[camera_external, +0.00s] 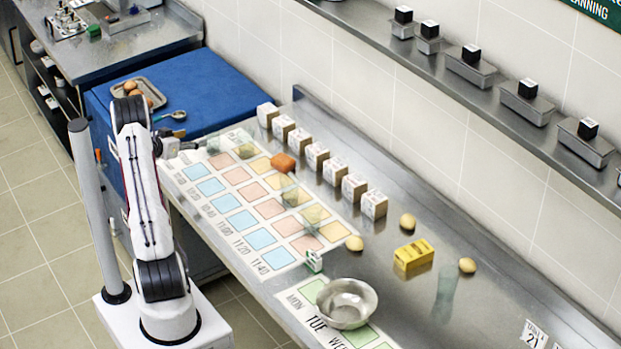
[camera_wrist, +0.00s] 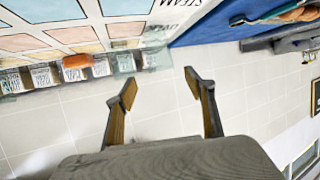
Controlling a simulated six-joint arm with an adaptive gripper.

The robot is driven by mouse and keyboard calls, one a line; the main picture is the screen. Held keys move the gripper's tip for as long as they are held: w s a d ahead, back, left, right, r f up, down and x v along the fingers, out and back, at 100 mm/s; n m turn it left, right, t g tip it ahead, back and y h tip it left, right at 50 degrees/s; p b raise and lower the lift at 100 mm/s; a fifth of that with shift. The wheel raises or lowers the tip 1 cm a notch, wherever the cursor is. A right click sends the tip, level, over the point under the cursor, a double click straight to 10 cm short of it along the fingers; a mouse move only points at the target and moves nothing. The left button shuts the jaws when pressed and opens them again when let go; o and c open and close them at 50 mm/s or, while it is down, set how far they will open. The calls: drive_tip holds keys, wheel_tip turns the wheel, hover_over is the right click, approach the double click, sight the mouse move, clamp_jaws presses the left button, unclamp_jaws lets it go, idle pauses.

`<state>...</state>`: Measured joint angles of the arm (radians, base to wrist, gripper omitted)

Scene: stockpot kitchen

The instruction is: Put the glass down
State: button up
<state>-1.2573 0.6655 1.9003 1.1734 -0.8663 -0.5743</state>
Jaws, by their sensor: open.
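Several clear glasses show on the steel counter in the external view. Another (camera_external: 289,190) stands on the coloured chart, and others are near the chart's far left end (camera_external: 238,139). Which one the task means I cannot tell. My gripper (camera_external: 192,146) is above the near left edge of the chart, beside the blue board. In the wrist view my gripper (camera_wrist: 160,88) has its fingers spread with nothing between them. Clear glass shapes (camera_wrist: 125,62) show beyond the left finger.
A row of white printed boxes (camera_external: 318,155) lines the back. An orange block (camera_external: 283,162), a yellow box (camera_external: 413,255), potatoes (camera_external: 408,221) and a steel bowl (camera_external: 347,303) are on the counter.

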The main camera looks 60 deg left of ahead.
drive_tip(key=shift+s+d, duration=0.1)
drive_tip(key=shift+s, duration=0.1)
drive_tip(key=shift+r, duration=0.1)
idle(0.6)
drive_tip(key=w+d+r+g+y, duration=0.1)
drive_tip(key=w+d+r+g, duration=0.1)
drive_tip(key=w+d+r, duration=0.65)
drive_tip(key=s+d+r+g, duration=0.1)
drive_tip(key=d+r, duration=0.3)
drive_tip(key=d, duration=0.4)
drive_tip(key=s+d+r+g, duration=0.1)
drive_tip(key=d+r, duration=0.3)
drive_tip(key=d, duration=0.3)
drive_tip(key=s+d+f+m+g+h, duration=0.1)
drive_tip(key=s+d+h, duration=0.1)
drive_tip(key=s+d, duration=0.5)
drive_tip(key=s+d+f+m+g+h, duration=0.1)
drive_tip(key=s+d, duration=0.6)
drive_tip(key=d, duration=0.7)
drive_tip(key=s+d+f+m+g+h, duration=0.1)
drive_tip(key=s+d+m+h, duration=0.1)
drive_tip(key=s+d, duration=0.5)
drive_tip(key=d+h, duration=0.1)
drive_tip(key=d, duration=0.3)
drive_tip(key=shift+s+d+f+m, duration=0.15)
drive_tip(key=shift+s+m, duration=0.15)
